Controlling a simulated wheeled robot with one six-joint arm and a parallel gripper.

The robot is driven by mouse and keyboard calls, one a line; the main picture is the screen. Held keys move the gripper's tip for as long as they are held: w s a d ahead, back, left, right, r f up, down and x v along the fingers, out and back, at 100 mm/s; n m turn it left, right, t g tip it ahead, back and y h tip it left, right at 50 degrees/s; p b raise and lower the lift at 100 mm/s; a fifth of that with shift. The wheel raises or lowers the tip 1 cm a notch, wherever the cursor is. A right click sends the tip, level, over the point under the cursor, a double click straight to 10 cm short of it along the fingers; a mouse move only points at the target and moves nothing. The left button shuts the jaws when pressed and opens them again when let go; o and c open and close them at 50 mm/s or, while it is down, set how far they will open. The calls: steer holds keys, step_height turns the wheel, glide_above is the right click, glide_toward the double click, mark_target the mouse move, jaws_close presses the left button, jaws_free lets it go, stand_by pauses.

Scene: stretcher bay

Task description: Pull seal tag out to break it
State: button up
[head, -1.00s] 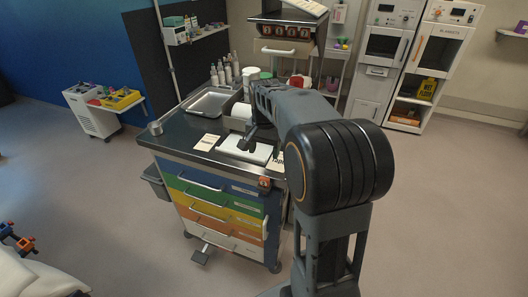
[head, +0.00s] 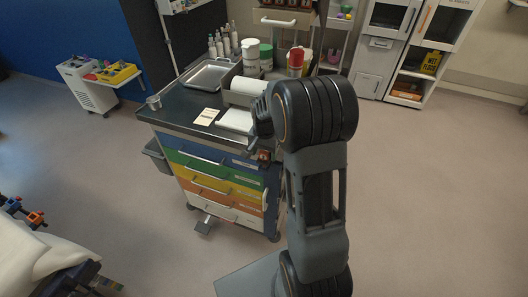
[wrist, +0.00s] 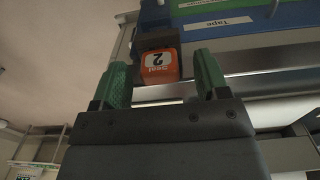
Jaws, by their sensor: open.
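In the head view the tag (head: 264,155) is a small orange spot at the front right corner of the cart (head: 175,112), above the drawers, partly hidden by my gripper (head: 257,148).
The cart top holds a metal tray (head: 207,76), a white roll (head: 248,87), a card (head: 206,116) and several bottles. Coloured drawers with bar handles (head: 203,175) face forward. A bed edge (head: 45,255) is at lower left. Floor right of my arm is clear.

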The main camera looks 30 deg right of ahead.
steer(key=shift+f, duration=0.15)
steer(key=shift+c, duration=0.5)
steer(key=c, duration=1)
